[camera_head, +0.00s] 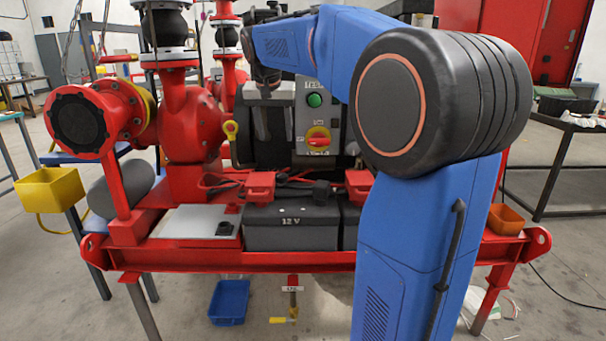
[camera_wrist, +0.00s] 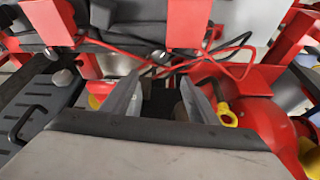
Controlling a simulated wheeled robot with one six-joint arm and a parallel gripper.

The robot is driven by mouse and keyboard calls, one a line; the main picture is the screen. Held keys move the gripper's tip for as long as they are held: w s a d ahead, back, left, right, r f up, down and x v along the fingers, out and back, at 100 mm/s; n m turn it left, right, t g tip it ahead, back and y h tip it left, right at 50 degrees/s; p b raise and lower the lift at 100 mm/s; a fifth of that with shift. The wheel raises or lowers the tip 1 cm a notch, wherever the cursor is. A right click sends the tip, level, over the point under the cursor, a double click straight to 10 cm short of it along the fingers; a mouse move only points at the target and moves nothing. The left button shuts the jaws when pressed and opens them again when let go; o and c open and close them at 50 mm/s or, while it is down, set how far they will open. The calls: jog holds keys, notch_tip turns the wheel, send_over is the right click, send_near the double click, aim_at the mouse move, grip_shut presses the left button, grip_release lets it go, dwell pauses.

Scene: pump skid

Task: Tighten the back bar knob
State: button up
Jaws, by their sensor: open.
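In the head view my arm reaches over the back of the skid and the gripper is hidden. Small pale round knob-like parts show beyond the fingers in the wrist view: one near the middle (camera_wrist: 158,56) and one farther left (camera_wrist: 50,53). Red brackets (camera_wrist: 187,24) stand near them. I cannot tell which part is the back bar knob. No knob is between the fingers.
Red and black cables cross just beyond the fingertips. A control box (camera_head: 318,117) and black 12 V batteries (camera_head: 291,228) sit mid-skid. A red pump (camera_head: 192,125) stands left, with a yellow-ringed handle (camera_wrist: 228,116) right of my gripper. A blue bin (camera_head: 229,302) lies below.

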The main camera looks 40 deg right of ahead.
jog(key=shift+a, duration=0.1)
send_near(281, 175)
jog(key=x, duration=0.8)
jog(key=shift+w+d+f, duration=0.2)
jog(key=shift+f, duration=0.1)
jog(key=shift+c, duration=0.6)
jog(key=c, duration=0.9)
